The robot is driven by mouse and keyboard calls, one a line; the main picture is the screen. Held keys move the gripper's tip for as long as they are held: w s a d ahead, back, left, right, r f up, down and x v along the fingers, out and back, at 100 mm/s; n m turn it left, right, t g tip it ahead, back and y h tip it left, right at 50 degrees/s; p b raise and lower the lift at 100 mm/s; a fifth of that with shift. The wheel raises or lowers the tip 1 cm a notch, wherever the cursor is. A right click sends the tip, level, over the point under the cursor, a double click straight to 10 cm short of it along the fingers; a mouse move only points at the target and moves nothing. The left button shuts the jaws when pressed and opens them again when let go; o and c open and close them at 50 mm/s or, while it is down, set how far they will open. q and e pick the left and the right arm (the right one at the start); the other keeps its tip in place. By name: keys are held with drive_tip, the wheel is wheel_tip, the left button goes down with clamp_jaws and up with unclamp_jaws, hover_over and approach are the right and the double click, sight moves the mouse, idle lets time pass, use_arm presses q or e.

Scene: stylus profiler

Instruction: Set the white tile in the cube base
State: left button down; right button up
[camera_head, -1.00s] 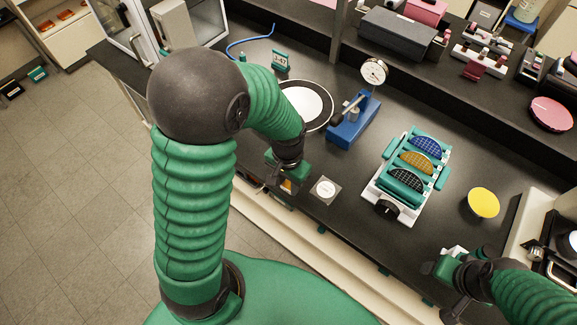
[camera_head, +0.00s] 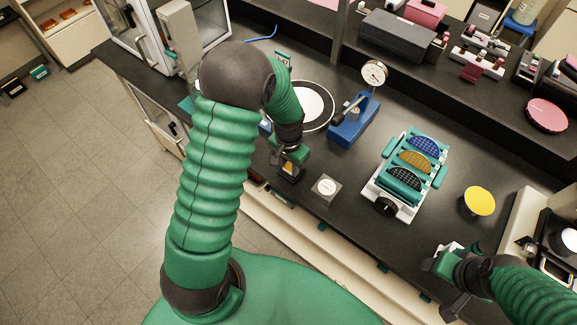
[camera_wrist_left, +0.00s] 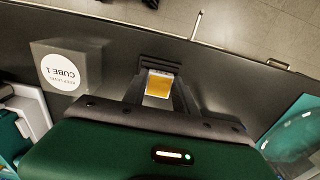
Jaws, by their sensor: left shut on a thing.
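My left gripper (camera_head: 291,164) is over the front part of the bench and also shows in the left wrist view (camera_wrist_left: 160,80). Its dark fingers are shut on a small piece with an amber face and a pale upper edge (camera_wrist_left: 158,86); I see no plainly white tile. A grey cube labelled "CUBE 1" (camera_wrist_left: 94,57) with a white round label stands beside the gripper, apart from it. In the head view the cube (camera_head: 326,187) is right of the gripper. My right gripper (camera_head: 445,258) is at lower right; its fingers are not clear.
A white-and-teal rack (camera_head: 408,172) with blue, amber and dark discs stands to the right. A dial gauge on a blue stand (camera_head: 352,120) and a round black-rimmed plate (camera_head: 308,103) are behind. A yellow disc (camera_head: 479,201) lies further right. The bench's front edge is close.

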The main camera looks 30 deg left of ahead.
sight(290, 169)
use_arm(q)
drive_tip(key=shift+s+d+f, duration=0.35)
drive_tip(key=shift+s+f, duration=0.25)
drive_tip(key=shift+f, duration=0.2)
drive_tip(key=shift+d, duration=0.1)
drive_tip(key=c, duration=1)
unclamp_jaws()
drive_tip(key=shift+r, duration=0.2)
drive_tip(key=r, duration=0.2)
drive_tip(key=w+r, duration=0.1)
drive_tip(key=r, duration=0.1)
drive_tip(key=w+a+r, duration=0.1)
drive_tip(key=r, duration=0.1)
drive_tip(key=shift+w+r, duration=0.2)
wheel_tip(290, 169, up, 6)
drive_tip(key=s, duration=0.1)
drive_tip(key=s+d+f+t, duration=0.1)
drive_tip(key=s+d+t, duration=0.1)
drive_tip(key=s+d, duration=0.5)
drive_tip(key=shift+s+d+f+n, duration=0.25)
drive_tip(key=shift+s+d+n, duration=0.15)
drive_tip(key=shift+s, duration=0.6)
use_arm(e)
drive_tip(key=shift+w+a+f, duration=0.15)
drive_tip(key=shift+w+f, duration=0.45)
use_arm(q)
drive_tip(key=shift+s+r, duration=0.1)
drive_tip(key=shift+s, duration=0.05)
use_arm(e)
drive_tip(key=shift+s, duration=0.15)
